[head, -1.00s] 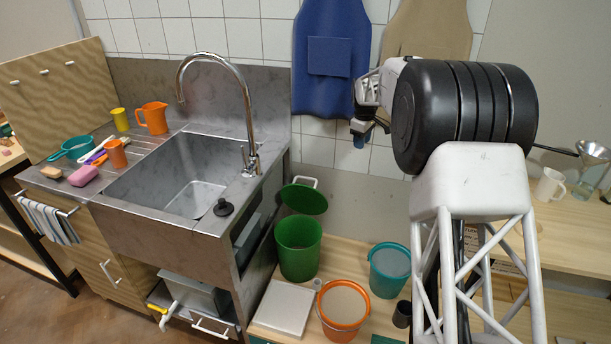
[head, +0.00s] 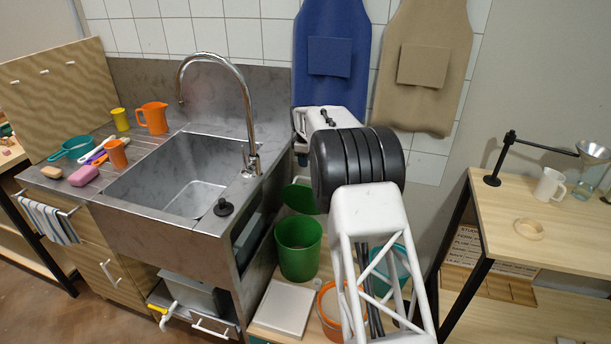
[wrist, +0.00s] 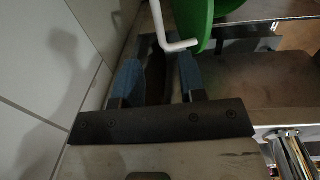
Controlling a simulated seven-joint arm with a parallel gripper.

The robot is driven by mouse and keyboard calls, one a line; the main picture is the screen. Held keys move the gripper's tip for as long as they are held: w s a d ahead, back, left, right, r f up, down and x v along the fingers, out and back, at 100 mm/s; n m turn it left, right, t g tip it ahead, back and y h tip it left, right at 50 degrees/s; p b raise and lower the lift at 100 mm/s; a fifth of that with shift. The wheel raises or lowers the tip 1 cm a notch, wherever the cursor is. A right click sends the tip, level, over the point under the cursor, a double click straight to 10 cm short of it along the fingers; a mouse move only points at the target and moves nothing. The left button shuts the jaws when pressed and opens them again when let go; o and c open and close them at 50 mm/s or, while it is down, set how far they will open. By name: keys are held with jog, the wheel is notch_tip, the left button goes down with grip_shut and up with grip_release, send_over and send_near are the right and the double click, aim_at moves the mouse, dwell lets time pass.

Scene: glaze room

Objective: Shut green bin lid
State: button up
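The green bin (head: 298,250) stands on a low wooden shelf right of the sink. Its green lid (head: 299,194) is open, tipped up at the bin's back near the wall; my arm partly covers it. In the wrist view the lid (wrist: 194,18) shows at the top, with its white bar handle (wrist: 180,46) in front. My gripper (wrist: 158,80) is open and empty, its blue-padded fingers apart. The handle lies just beyond the fingertips; I cannot tell whether it touches them. In the head view my gripper is mostly hidden by my arm.
The steel sink (head: 190,170) is close on the left. An orange bucket (head: 329,311) and a teal bucket (head: 404,270) stand right of the bin, partly behind my arm. A pale flat slab (head: 283,308) lies in front. The tiled wall is close behind.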

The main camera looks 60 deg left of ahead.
jog(key=shift+f, duration=0.1)
jog(key=shift+w+a+f, duration=0.1)
jog(key=shift+w+f, duration=0.05)
jog(key=shift+f, duration=1.75)
jog(key=shift+w+a+f, duration=0.1)
jog(key=shift+f, duration=1.8)
grip_shut()
